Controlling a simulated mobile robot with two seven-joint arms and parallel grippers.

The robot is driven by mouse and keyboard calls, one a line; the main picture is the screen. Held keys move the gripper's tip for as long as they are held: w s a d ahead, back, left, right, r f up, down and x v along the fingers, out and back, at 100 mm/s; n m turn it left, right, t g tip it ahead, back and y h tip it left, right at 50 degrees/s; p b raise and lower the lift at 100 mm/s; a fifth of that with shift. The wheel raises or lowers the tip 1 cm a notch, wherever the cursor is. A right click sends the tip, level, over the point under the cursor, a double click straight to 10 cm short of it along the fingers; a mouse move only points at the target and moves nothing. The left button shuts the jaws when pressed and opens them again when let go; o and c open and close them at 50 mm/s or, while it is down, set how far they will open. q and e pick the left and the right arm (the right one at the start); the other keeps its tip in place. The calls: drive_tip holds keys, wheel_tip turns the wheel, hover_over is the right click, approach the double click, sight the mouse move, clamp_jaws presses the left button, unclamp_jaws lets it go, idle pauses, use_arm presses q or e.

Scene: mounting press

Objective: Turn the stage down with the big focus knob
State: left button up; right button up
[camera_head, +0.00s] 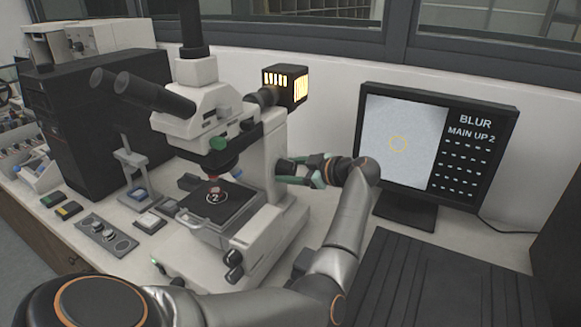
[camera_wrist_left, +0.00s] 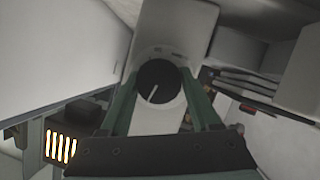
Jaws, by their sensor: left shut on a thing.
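In the left wrist view the big focus knob (camera_wrist_left: 159,82) is a black round cap with a white line, on a pale collar. The green fingers of my left gripper (camera_wrist_left: 160,95) lie on both sides of the knob, shut on it. In the head view the knob is hidden behind the gripper. My right gripper is not in view.
The lamp housing (camera_head: 285,85) is behind the microscope. A black box (camera_head: 75,120) and small trays (camera_head: 108,235) are at the left.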

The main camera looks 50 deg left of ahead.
use_arm(q)
drive_tip(key=shift+d+f+n+t+y, duration=0.1)
drive_tip(key=shift+n+t+y, duration=0.3)
drive_tip(key=shift+n+t, duration=0.5)
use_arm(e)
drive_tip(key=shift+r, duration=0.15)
use_arm(q)
drive_tip(key=shift+n, duration=0.3)
drive_tip(key=o, duration=1.4)
drive_tip(key=shift+c, duration=0.2)
